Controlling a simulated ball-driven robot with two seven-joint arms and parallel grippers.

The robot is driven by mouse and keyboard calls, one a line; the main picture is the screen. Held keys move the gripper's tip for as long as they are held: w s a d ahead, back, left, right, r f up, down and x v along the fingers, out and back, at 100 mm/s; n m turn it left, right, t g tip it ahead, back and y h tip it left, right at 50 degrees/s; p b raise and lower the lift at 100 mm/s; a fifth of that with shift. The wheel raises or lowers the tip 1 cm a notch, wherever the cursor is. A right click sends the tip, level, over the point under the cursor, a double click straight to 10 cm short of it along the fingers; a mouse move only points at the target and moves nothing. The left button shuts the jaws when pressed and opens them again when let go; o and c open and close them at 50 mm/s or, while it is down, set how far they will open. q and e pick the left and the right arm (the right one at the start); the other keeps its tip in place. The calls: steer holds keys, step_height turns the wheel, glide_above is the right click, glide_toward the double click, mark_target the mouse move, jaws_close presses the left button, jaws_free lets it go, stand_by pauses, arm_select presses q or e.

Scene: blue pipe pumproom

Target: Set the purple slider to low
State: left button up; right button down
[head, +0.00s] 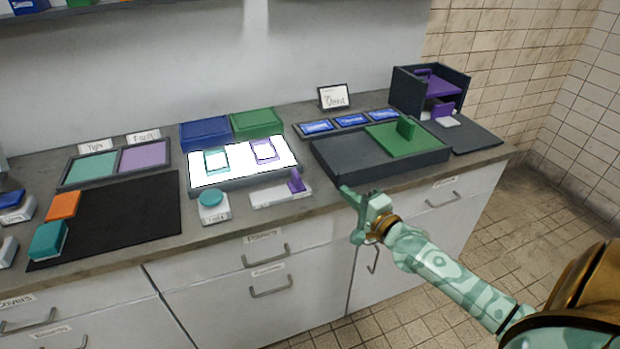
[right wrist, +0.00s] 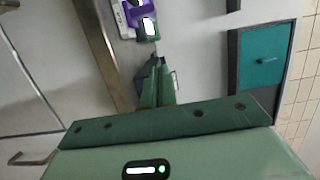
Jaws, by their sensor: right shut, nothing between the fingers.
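The purple slider (head: 297,182) is a small upright knob at the right end of a pale flat base (head: 270,197) on the counter's front part. My right gripper (head: 347,191) is shut and empty, to the right of the slider and apart from it, by the counter's front edge. In the right wrist view the closed green fingers (right wrist: 157,82) point toward a small purple piece (right wrist: 133,14) near the top; I cannot tell surely whether it is the slider. Any position marking on the base is too small to read. My left gripper is not in view.
A round teal button (head: 211,198) stands left of the slider. Behind is a lit white panel (head: 215,180) with two cards. A dark tray (head: 340,160) with a green panel (head: 405,138) lies right. Drawer handles (head: 268,256) stick out below the counter edge.

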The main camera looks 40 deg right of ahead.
mark_target(296, 180)
steer(key=w+b, duration=0.1)
steer(key=w, duration=0.3)
steer(key=w+b, duration=0.1)
steer(key=w, duration=0.4)
steer(key=shift+w+f+b, duration=0.2)
steer(key=shift+w+b, duration=0.05)
steer(key=shift+b, duration=0.1)
steer(key=a, duration=0.2)
steer(key=w+a, duration=0.1)
steer(key=shift+a+r+p, duration=0.15)
steer(key=shift+r+p, duration=0.1)
steer(key=shift+p, duration=0.15)
steer(key=shift+a+f, duration=0.1)
steer(key=shift+a, duration=0.25)
steer(key=shift+a, duration=0.1)
steer(key=shift+w+a+p, duration=0.15)
steer(key=shift+a+p, duration=0.2)
steer(key=shift+p, duration=0.05)
steer(key=a+p, duration=0.1)
steer(key=a, duration=0.1)
steer(key=w+a+p, duration=0.1)
steer(key=a, duration=0.2)
steer(key=w+a+p, duration=0.1)
steer(key=a, duration=0.2)
steer(key=shift+a, duration=0.25)
